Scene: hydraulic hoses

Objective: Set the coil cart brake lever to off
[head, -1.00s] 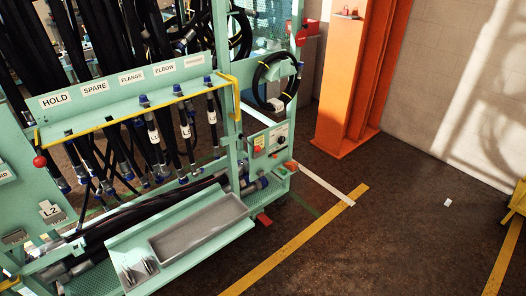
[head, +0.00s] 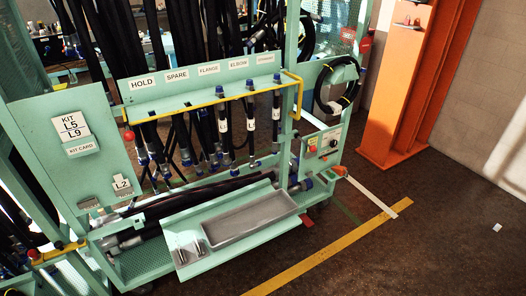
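A pale green hose rack (head: 205,86), hung with black hoses, fills the left and middle of the head view. I cannot tell whether it is the coil cart. No part is labelled as a brake lever. A red pedal-like piece (head: 307,221) sticks out low at the rack's front right. A red ball knob (head: 128,135) sits at the left end of a yellow bar (head: 215,113). The position of any brake lever cannot be read. My gripper is not in view.
A grey tray (head: 250,220) sits on the rack's low front shelf. A control box (head: 323,143) and a coiled black hose (head: 337,88) are on its right end. An orange column (head: 405,90) stands behind right.

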